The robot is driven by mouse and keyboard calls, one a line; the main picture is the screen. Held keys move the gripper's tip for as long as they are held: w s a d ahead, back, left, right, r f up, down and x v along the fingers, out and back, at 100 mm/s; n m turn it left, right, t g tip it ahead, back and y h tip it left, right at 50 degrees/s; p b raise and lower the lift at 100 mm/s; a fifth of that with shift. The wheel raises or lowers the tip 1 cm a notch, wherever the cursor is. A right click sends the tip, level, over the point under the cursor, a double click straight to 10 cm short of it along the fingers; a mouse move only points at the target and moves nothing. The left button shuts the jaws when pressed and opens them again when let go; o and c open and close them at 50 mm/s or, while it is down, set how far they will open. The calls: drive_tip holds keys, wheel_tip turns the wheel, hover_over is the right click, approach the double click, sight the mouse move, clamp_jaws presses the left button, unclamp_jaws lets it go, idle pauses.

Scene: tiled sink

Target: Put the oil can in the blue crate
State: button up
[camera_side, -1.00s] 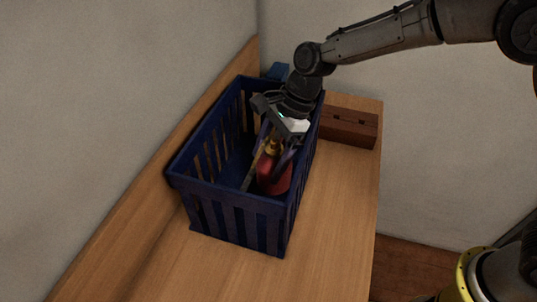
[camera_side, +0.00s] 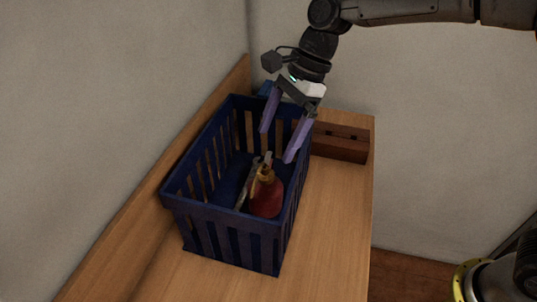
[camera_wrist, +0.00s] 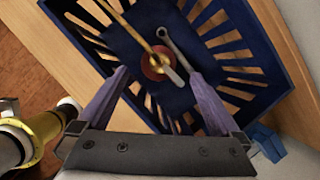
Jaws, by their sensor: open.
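The oil can (camera_side: 267,197) is red with a brass-coloured top. It stands inside the blue crate (camera_side: 228,217), near the crate's right wall in the side view. In the wrist view the oil can (camera_wrist: 152,68) is seen from above, with its long brass spout, inside the crate (camera_wrist: 262,62). My gripper (camera_side: 277,146) is open and empty, with its purple fingers above the crate and clear of the can. In the wrist view the fingers (camera_wrist: 160,82) are spread wide to either side of the can.
A grey wrench (camera_side: 247,184) leans in the crate beside the can; it also shows in the wrist view (camera_wrist: 182,50). The wooden counter (camera_side: 325,215) is clear at right.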

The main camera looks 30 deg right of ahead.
drive_tip(key=v, duration=0.2)
drive_tip(key=shift+d+r, duration=0.1)
drive_tip(key=shift+r, duration=0.15)
drive_tip(key=s+d+r+n+t+h, duration=0.35)
drive_tip(key=s+d+n, duration=0.85)
drive_tip(key=s+d, duration=0.6)
drive_tip(key=s+d+f+n+t, duration=0.2)
drive_tip(key=s+d+f+n, duration=0.2)
drive_tip(key=s+d+n, duration=0.1)
drive_tip(key=s+n+h, duration=0.1)
drive_tip(key=s, duration=0.1)
drive_tip(key=shift+s+d, duration=0.4)
drive_tip(key=shift+f, duration=0.1)
